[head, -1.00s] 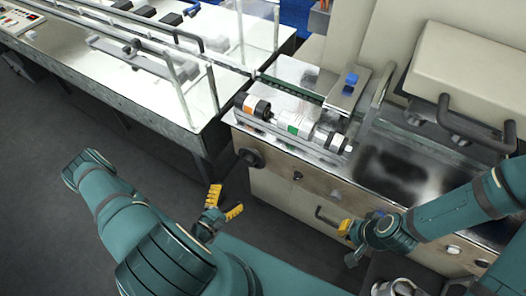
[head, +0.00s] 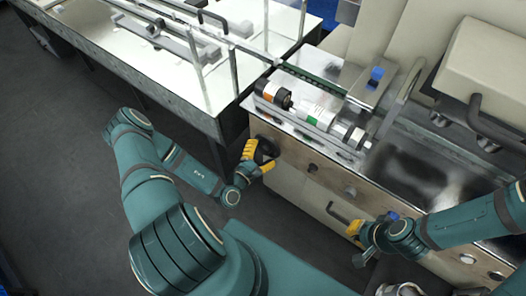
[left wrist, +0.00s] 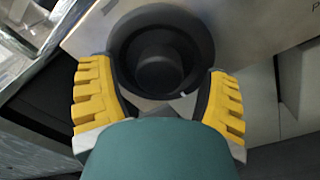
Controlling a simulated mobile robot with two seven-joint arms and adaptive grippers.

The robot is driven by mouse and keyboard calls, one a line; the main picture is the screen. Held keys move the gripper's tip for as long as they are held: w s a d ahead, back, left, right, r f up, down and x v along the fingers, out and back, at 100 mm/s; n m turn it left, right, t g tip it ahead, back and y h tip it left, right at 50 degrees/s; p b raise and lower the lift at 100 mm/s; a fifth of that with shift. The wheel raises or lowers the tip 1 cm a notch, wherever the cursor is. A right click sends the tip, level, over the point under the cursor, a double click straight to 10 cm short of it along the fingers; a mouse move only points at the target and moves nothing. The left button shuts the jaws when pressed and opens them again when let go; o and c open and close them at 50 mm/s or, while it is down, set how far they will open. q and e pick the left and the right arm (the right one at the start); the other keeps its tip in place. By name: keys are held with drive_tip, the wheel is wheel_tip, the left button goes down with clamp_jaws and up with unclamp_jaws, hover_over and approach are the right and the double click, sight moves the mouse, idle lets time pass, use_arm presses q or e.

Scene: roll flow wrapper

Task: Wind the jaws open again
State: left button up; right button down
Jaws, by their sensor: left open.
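A round black handwheel (head: 267,150) with a central hub sits on the front panel of the steel machine. In the left wrist view the handwheel (left wrist: 161,50) is large and straight ahead. My left gripper (head: 257,160) is at the handwheel; in its wrist view (left wrist: 160,95) its yellow fingers are spread on either side of the wheel's lower part. I cannot tell whether they touch the rim. The jaws cannot be clearly made out. My right gripper (head: 362,232) is low in front of the panel near a drawer handle; its finger opening is unclear.
White rolls with black and orange ends (head: 312,112) lie along the machine top. A dark drawer handle (head: 338,212) projects from the front.

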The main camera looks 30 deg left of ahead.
use_arm(q)
drive_tip(key=shift+w, duration=0.2)
drive_tip(key=c, duration=1.2)
drive_tip(key=shift+c, duration=0.2)
